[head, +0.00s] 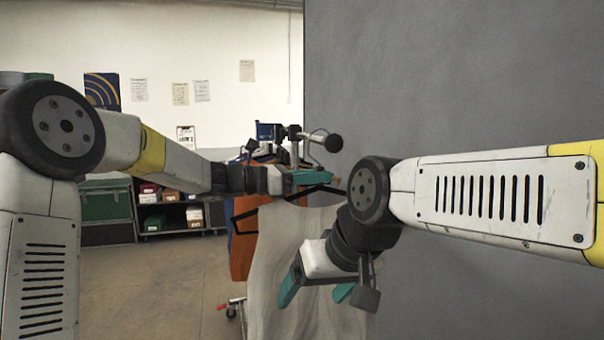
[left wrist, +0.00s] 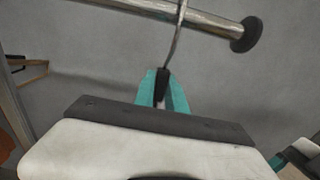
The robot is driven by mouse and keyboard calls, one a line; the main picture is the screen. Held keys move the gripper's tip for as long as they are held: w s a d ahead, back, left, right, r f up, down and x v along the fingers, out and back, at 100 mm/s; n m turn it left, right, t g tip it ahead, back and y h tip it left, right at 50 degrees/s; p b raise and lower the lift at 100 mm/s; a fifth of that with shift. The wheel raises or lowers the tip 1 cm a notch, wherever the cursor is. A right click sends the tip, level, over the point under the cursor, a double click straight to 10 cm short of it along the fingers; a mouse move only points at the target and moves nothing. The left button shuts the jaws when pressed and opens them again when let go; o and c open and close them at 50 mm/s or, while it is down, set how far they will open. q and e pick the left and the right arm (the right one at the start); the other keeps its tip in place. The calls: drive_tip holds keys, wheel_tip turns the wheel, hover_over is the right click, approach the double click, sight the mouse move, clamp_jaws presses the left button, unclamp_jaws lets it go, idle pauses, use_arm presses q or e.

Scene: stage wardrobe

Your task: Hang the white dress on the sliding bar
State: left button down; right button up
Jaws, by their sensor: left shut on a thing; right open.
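The white dress (head: 275,265) hangs below my left gripper (head: 312,177) in the head view. That gripper is shut on its hanger. In the left wrist view the teal fingers (left wrist: 163,88) pinch the hanger's dark neck, and the thin metal hook (left wrist: 177,42) rises across the sliding bar (left wrist: 170,14). I cannot tell whether the hook rests on the bar. The bar's dark round end (head: 333,143) shows just above my left gripper in the head view. My right gripper (head: 316,291) is open and empty, in front of the dress; its arm hides part of the dress.
An orange garment (head: 243,248) hangs just left of the dress. A large grey panel (head: 450,80) fills the right side. A low shelf with boxes (head: 172,222) and a green bin (head: 105,203) stand at the back left. Floor (head: 160,280) is clear at the left.

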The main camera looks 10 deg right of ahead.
use_arm(q)
drive_tip(key=shift+f, duration=0.45)
drive_tip(key=c, duration=1.3)
unclamp_jaws()
drive_tip(key=a, duration=0.7)
drive_tip(key=shift+s+a, duration=0.2)
drive_tip(key=shift+a, duration=0.05)
drive_tip(key=s+a+f+m+t+y, duration=0.1)
drive_tip(key=s+a+f+m+y, duration=0.35)
drive_tip(key=s, duration=0.25)
drive_tip(key=s+a+f+m+y, duration=0.3)
drive_tip(key=s+a+m+y, duration=0.15)
drive_tip(key=s+a, duration=0.2)
drive_tip(key=s+a+f+m+t+y, duration=0.2)
drive_tip(key=s+a+m, duration=0.3)
drive_tip(key=a, duration=0.4)
drive_tip(key=s+a+f+m+t+y, duration=0.2)
drive_tip(key=s+a+f+m+y, duration=0.1)
drive_tip(key=a, duration=0.6)
drive_tip(key=shift+s+f+m+t+y, duration=0.3)
drive_tip(key=shift+s+f+m+y, duration=0.1)
drive_tip(key=shift+s+m+y, duration=0.6)
